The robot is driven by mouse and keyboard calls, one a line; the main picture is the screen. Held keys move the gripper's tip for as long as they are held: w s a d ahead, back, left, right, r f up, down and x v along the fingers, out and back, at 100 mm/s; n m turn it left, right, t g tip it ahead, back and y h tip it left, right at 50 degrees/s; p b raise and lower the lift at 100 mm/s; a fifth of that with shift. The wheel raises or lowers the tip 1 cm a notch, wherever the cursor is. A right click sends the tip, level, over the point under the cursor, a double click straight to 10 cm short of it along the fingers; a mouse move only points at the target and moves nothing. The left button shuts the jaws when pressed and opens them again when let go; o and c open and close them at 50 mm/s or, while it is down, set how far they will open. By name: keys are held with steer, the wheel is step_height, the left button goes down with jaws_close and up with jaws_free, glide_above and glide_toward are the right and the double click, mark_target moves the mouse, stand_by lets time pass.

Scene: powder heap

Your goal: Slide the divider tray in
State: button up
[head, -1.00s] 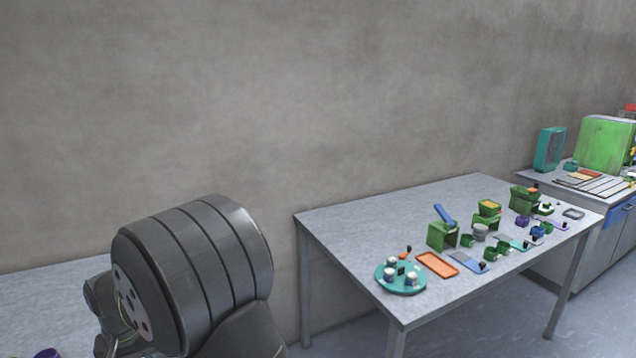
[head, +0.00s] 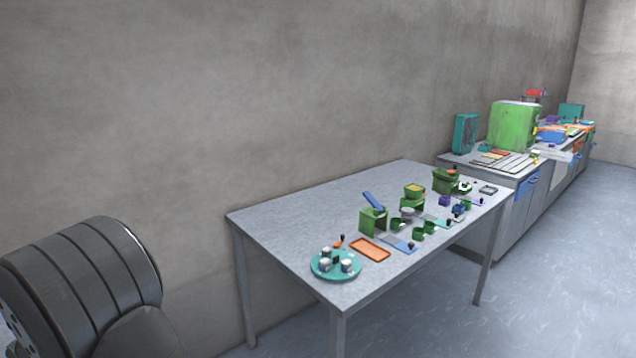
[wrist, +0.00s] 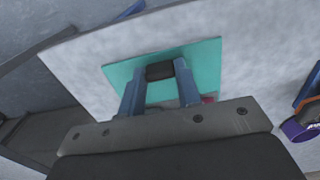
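In the wrist view, my gripper (wrist: 160,76) has its two blue fingers on either side of a black block-shaped handle (wrist: 160,71). The fingers look closed against it. The handle sits on a flat teal panel (wrist: 207,62), which appears to be the divider tray. The panel lies over or just above a pale grey surface (wrist: 85,55); I cannot tell whether it touches. Its near part is hidden behind my fingers and gripper body. No slot or housing for it is clear in the wrist view. My gripper is out of the head view.
The wrist view shows a purple and orange object (wrist: 297,130) at right and a red bit (wrist: 208,99) by the panel. In the head view, a grey table (head: 290,212) holds a round teal tray (head: 318,270), an orange tray (head: 370,250) and several green boxes. Its back left is clear.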

steer(key=shift+c, duration=1.4)
steer(key=shift+w+a+r, duration=0.1)
steer(key=shift+w+a, duration=3.55)
steer(key=o, duration=0.6)
steer(key=shift+c, duration=0.2)
step_height(320, 180, up, 7)
steer(key=shift+r, duration=0.2)
